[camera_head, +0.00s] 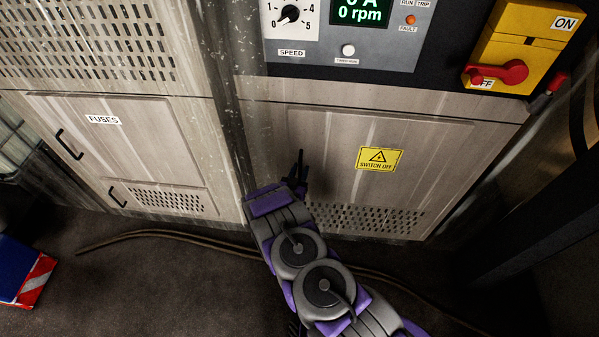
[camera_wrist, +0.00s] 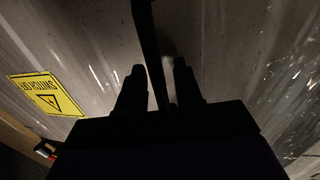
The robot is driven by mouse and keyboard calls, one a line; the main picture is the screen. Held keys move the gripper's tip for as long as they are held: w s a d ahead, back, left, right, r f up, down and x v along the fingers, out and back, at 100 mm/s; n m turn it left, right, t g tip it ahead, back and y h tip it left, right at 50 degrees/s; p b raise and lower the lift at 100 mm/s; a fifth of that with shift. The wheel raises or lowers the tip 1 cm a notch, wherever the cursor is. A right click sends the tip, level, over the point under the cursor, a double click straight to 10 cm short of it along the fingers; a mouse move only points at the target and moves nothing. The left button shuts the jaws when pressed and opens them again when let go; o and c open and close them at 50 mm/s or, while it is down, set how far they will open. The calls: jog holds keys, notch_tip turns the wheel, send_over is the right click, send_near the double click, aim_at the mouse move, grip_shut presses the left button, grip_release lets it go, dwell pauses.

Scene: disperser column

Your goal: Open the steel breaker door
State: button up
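The steel breaker door (camera_head: 335,135) is the lower right panel of the cabinet. It looks closed and bears a yellow SWITCH OFF sign (camera_head: 379,158), also visible in the wrist view (camera_wrist: 46,94). My gripper (camera_head: 298,172) is at the door's left side. In the wrist view my gripper (camera_wrist: 160,78) has its two dark fingers apart. A dark bar, seemingly the door handle (camera_wrist: 147,30), runs down between them, with gaps on both sides. The handle is mostly hidden by my gripper in the head view. Contact with it cannot be told.
A panel marked FUSES (camera_head: 125,140) with black handles is at left. Above the door are a speed dial (camera_head: 290,15), a display (camera_head: 360,10) and a yellow switch box (camera_head: 520,45) with a red lever. A cable (camera_head: 165,233) lies on the floor. A dark post stands at right.

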jog(key=shift+c, duration=0.2)
grip_shut()
dwell(0.4)
